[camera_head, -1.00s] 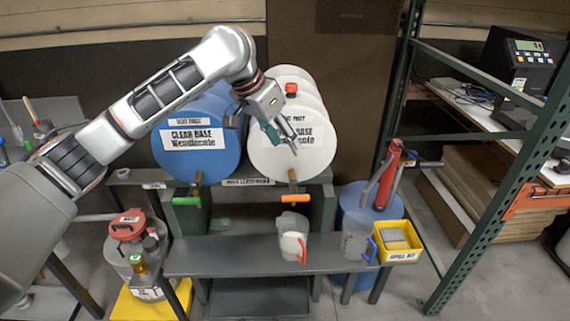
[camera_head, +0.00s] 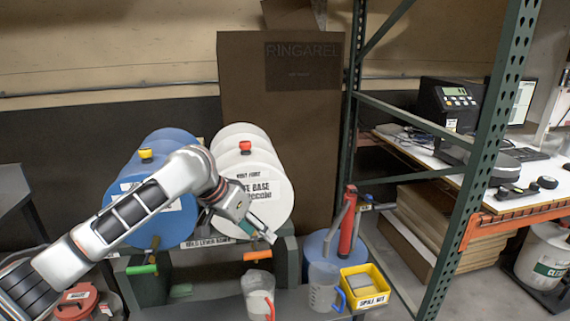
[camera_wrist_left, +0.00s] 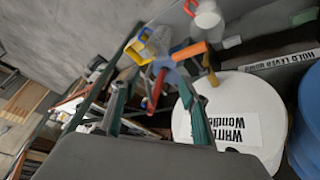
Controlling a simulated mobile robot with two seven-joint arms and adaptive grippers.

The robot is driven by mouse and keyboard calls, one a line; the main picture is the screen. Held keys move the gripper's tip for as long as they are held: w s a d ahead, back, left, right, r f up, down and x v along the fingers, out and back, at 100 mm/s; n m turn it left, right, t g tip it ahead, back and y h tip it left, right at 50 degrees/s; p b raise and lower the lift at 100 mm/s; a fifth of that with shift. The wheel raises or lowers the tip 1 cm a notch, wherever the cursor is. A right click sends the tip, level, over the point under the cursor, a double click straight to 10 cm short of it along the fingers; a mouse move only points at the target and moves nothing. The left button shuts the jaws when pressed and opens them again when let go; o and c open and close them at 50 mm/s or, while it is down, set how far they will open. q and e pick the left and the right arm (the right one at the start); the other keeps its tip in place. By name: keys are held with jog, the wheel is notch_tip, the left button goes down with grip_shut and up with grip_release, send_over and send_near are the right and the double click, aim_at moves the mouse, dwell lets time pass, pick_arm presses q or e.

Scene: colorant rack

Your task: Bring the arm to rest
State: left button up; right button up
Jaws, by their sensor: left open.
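My left arm (camera_head: 143,205) reaches in from the lower left of the head view. It passes in front of the blue drum (camera_head: 124,178) and partly hides it. My left gripper (camera_head: 262,230) is in front of the lower part of the white drum (camera_head: 267,188) and holds nothing. In the left wrist view its fingers (camera_wrist_left: 155,108) are spread apart, with the white drum's labelled face (camera_wrist_left: 235,95) beside the right finger. Whether the gripper touches the drum cannot be told. My right gripper is in neither view.
Below the drums are a green tap handle (camera_head: 141,269) and an orange one (camera_head: 257,255). A white jug (camera_head: 257,288), a clear jug (camera_head: 322,288) and a yellow bin (camera_head: 375,300) stand below. A green rack post (camera_head: 490,150) rises on the right.

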pick_arm(q)
jog(key=s+d+f+n+t+h, duration=0.15)
jog(key=s+f, duration=0.25)
jog(key=f, duration=0.7)
jog(key=s+d+f+t+h, duration=0.1)
jog(key=s+d+f+t, duration=0.3)
jog(key=f, duration=0.7)
jog(key=s+a+f+y, duration=0.1)
jog(key=s+a+f, duration=0.3)
jog(key=s, duration=0.3)
jog(key=s+a+f+y, duration=0.2)
jog(key=s+a+f, duration=0.2)
jog(key=s+a, duration=0.2)
jog(key=s+a+f+t+y, duration=0.1)
jog(key=s+a+f, duration=0.3)
jog(key=s, duration=0.5)
jog(key=shift+s+a+f+n+y, duration=0.15)
jog(key=shift+a+f+n+y, duration=0.25)
jog(key=shift+y, duration=0.25)
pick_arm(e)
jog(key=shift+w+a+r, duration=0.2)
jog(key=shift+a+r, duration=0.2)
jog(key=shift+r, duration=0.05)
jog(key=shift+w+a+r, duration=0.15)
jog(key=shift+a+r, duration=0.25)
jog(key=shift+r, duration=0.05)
pick_arm(q)
jog(key=shift+r, duration=0.15)
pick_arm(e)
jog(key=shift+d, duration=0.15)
